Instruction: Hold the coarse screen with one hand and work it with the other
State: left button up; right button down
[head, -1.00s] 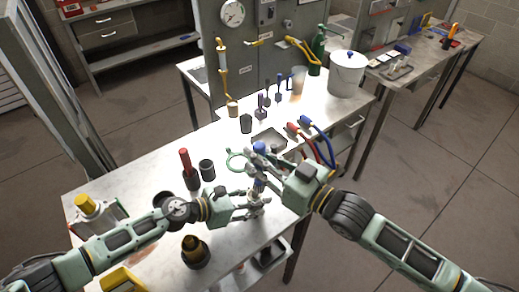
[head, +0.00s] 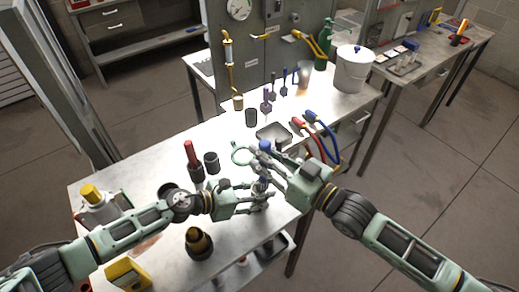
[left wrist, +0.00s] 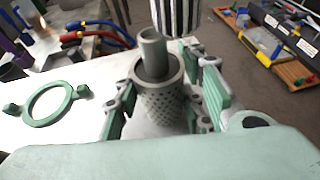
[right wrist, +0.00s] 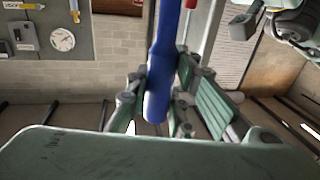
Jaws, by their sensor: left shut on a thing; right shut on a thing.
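The coarse screen (left wrist: 165,100) is a grey cylinder full of small holes, with a narrower grey tube standing up from its open top. My left gripper (left wrist: 160,112) has its fingers on both sides of it. In the head view, my left gripper (head: 262,195) holds it over the table, and the fingers largely hide it. My right gripper (head: 270,163) is just above and is shut on a long blue tool (right wrist: 160,70). Its blue end (head: 265,146) also shows in the head view. I cannot tell whether the tool touches the screen.
A green ring with two lugs (left wrist: 48,104) is beside my grippers.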

aim_at(265, 143)
jog(key=w+x, duration=0.1)
jog(key=x, duration=0.3)
jog(key=v, duration=0.4)
jog(key=shift+s, duration=0.55)
jog(key=shift+w+a, duration=0.1)
jog(key=shift+w, duration=0.05)
jog(key=shift+r, duration=4)
pick_arm(q)
jog(key=o, duration=1.3)
